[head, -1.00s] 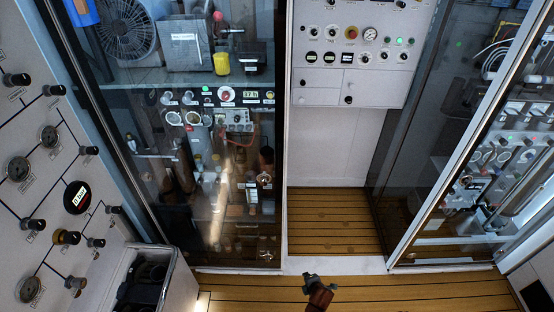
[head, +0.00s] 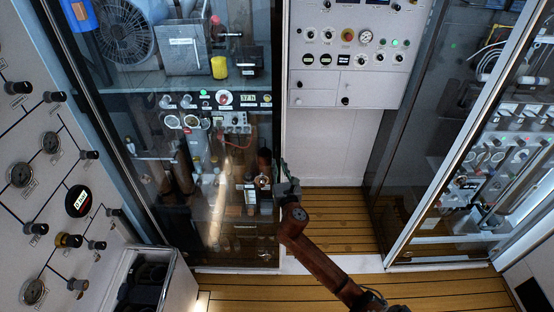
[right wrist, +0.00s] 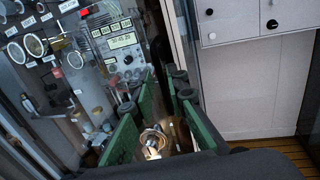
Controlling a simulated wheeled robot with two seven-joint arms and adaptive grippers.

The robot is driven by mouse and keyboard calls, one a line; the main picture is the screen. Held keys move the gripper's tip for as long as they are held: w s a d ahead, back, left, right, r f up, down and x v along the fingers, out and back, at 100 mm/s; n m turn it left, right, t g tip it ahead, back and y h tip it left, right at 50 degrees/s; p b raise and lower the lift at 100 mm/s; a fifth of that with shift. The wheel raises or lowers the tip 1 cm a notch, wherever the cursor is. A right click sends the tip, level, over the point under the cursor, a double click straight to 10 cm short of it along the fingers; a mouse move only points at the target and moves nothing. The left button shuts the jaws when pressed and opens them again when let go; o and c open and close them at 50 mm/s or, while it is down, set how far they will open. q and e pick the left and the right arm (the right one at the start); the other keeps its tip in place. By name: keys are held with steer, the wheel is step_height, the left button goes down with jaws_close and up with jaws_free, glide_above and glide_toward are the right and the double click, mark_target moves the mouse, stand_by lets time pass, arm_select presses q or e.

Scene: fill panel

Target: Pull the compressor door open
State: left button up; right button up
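A tall glass door (head: 222,215) with a dark frame covers the cabinet at left centre in the head view; it looks shut. A round shiny metal knob (right wrist: 152,140) shows in the right wrist view, on the door near its right edge. My right gripper (head: 284,181) is at the door's right edge. In the right wrist view its green fingers (right wrist: 163,92) are spread, with the knob seen between them. I cannot tell whether they touch it. My left gripper is not in view.
A second glass-fronted cabinet (head: 470,170) stands at the right. A white control panel (head: 350,45) is on the back wall between them. A grey panel with knobs (head: 50,190) and an open box (head: 150,285) are at the left. The wooden floor (head: 335,225) is clear.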

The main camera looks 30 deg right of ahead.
mark_target(277, 160)
steer(key=shift+x, duration=2)
steer(key=shift+c, duration=0.4)
jaws_close()
steer(key=shift+a, duration=0.15)
